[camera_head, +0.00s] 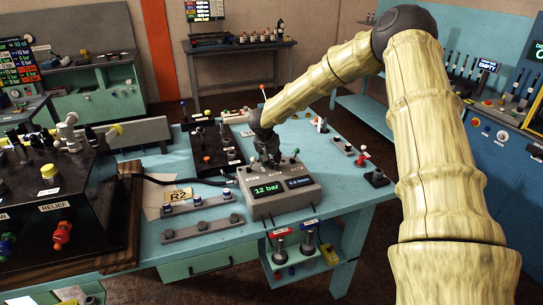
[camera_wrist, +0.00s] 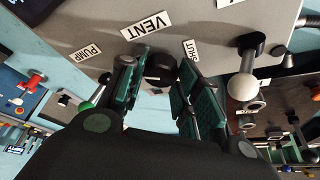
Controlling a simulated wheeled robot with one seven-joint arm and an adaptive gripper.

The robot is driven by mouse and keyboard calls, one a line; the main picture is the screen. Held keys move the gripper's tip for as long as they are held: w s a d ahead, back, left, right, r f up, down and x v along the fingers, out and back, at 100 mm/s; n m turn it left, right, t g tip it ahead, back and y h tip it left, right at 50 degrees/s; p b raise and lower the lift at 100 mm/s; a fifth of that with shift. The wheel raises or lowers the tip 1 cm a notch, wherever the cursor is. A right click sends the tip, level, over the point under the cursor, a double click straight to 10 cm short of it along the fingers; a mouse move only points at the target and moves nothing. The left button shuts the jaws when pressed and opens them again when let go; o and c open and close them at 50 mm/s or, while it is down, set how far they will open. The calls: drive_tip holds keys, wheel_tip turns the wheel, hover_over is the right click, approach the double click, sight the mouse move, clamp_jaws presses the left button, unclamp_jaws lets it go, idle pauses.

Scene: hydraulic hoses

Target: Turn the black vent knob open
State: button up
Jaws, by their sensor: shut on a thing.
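The black vent knob (camera_wrist: 160,66) sits on the grey unit's top, beside the VENT label (camera_wrist: 146,25) and the SHUT label (camera_wrist: 190,50). My gripper (camera_wrist: 164,72) points down at the unit, with its green-padded fingers on either side of the knob, shut on it. The knob is partly hidden by the fingers, and its exact pointing angle is hard to tell. In the head view my gripper (camera_head: 267,160) is at the back of the grey unit (camera_head: 294,203), and the knob itself is hidden there. The unit's display (camera_head: 268,189) reads 12 bar.
A white ball-ended lever (camera_wrist: 241,87) stands close to the right finger in the wrist view. A PUMP label (camera_wrist: 86,51) is at left. The unit stands on a blue bench (camera_head: 215,246). A black box with valves (camera_head: 60,215) is at left, and a black rack (camera_head: 213,150) stands behind.

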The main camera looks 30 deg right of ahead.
drive_tip(key=m+g+p, duration=0.1)
drive_tip(key=m, duration=0.2)
drive_tip(key=shift+w+m+h+p, duration=0.1)
drive_tip(key=shift+m+h+p, duration=0.2)
drive_tip(key=shift+m, duration=0.1)
drive_tip(key=m+g, duration=0.1)
drive_tip(key=m, duration=0.1)
drive_tip(key=shift+m, duration=0.3)
drive_tip(key=m+g, duration=0.2)
drive_tip(key=m, duration=0.2)
drive_tip(key=shift+w, duration=0.2)
drive_tip(key=shift+m+g+b, duration=0.4)
drive_tip(key=shift+m+b, duration=0.1)
drive_tip(key=shift+m, duration=0.7)
drive_tip(key=o, duration=1)
drive_tip(key=v, duration=1.2)
drive_tip(key=shift+d, duration=0.25)
